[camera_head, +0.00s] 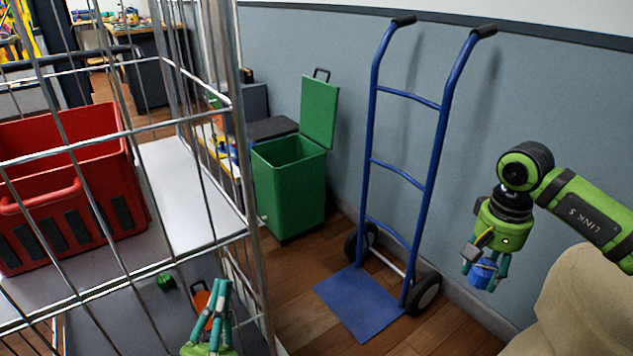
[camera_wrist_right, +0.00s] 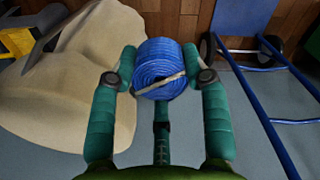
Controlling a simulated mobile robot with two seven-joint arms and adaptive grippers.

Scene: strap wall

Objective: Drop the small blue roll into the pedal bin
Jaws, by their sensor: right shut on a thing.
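The small blue roll (camera_head: 482,274) is held between the fingers of my right gripper (camera_head: 485,268), in the air at the right of the head view. In the right wrist view the roll (camera_wrist_right: 158,66) sits between the two fingertips, with a pale band across it. The green pedal bin (camera_head: 290,195) stands against the wall left of the hand truck, its lid (camera_head: 320,112) raised and its mouth open. My right gripper is well to the right of the bin. My left gripper (camera_head: 220,292) is at the bottom of the head view, by the cage; its opening is unclear.
A blue hand truck (camera_head: 430,185) stands between the bin and my right gripper. A wire cage (camera_head: 245,150) with a red crate (camera_head: 60,225) fills the left. A beige sack-like shape (camera_head: 580,305) lies below my right arm.

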